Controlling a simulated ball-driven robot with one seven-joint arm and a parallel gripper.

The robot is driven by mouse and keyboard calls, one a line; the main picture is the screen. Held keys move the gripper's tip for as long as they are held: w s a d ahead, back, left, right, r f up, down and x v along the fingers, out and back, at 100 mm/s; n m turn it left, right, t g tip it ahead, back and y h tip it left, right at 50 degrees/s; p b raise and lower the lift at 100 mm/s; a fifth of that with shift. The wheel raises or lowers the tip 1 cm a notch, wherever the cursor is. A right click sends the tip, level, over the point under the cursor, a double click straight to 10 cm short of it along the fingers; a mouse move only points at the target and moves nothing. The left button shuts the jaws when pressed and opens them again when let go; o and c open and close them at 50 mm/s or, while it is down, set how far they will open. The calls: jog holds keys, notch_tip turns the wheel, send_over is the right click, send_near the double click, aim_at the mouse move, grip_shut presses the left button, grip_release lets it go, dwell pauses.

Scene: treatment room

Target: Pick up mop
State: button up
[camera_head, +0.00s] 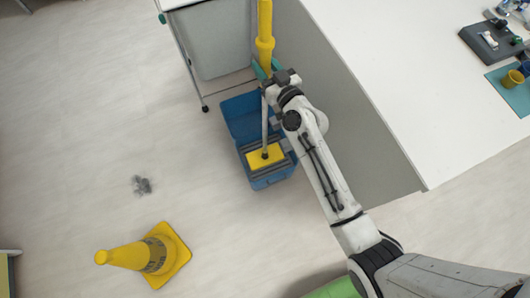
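The mop has a yellow handle (265,30) that runs up out of the top of the picture. Its grey shaft (264,125) leads down to a yellow head (266,156) in a blue bucket (240,109). The mop looks upright. My gripper (267,68) is at the lower end of the yellow handle, with a teal fingertip on each side of it. Whether the fingers press on the handle or stand slightly apart from it cannot be told. My gripper and wrist hide part of the shaft.
A white-topped counter (390,60) stands close on the right of the bucket. A grey wheeled cart (219,45) is behind it. A yellow cone (150,255) and a dark dirt patch (142,185) are on the floor at left. The floor between is clear.

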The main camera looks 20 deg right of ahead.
jog(key=shift+r, duration=0.1)
grip_shut()
jog(key=shift+r, duration=0.1)
